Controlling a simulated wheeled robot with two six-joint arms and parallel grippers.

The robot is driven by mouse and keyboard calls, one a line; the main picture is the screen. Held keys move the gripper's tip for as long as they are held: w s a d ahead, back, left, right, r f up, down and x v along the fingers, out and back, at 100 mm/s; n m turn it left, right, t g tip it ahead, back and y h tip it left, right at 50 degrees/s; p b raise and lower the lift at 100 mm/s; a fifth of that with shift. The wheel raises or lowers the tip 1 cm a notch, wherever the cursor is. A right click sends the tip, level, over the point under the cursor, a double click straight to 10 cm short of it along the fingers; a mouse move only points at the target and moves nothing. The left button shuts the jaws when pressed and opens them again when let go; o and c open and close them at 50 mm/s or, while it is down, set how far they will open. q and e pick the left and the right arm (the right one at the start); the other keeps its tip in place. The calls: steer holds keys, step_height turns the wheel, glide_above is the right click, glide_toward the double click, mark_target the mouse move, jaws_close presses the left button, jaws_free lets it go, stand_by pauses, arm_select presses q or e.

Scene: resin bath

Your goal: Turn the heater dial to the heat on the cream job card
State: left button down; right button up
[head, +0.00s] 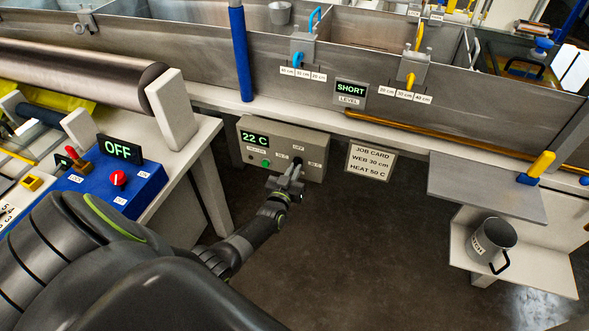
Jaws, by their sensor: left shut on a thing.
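The cream job card (370,168) hangs under the bath's front edge and reads WEB 30 cm, HEAT 50 C. Left of it is the beige heater box (262,128), whose green display (255,137) reads 22 C. A green button or lamp (265,163) sits under the display. The dial is on the box's right half with small labels around it, too small to read surely. My left gripper (293,176) is at the dial, shut on it and hiding most of it, so its setting cannot be told. My right gripper is out of view.
The steel bath (220,52) spans the back, with a SHORT level sign (351,89). A blue control panel (105,185) with an OFF display and red knob stands left. A grey shelf (480,192) and metal jug (493,240) are right. Floor between is clear.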

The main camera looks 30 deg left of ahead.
arm_select(q)
steer(key=shift+s+a+r+m+p, duration=0.15)
steer(key=shift+m+p, duration=0.45)
steer(key=shift+m, duration=2.5)
steer(key=shift+a+m+p, duration=0.1)
steer(key=shift+m+p, duration=0.5)
steer(key=shift+m, duration=2.5)
steer(key=shift+s+a+r+m+p, duration=0.15)
steer(key=shift+m+p, duration=0.45)
steer(key=shift+m, duration=2.5)
steer(key=shift+w+m, duration=0.1)
steer(key=shift+m, duration=0.2)
steer(key=c, duration=1.5)
jaws_free()
steer(key=shift+r, duration=0.1)
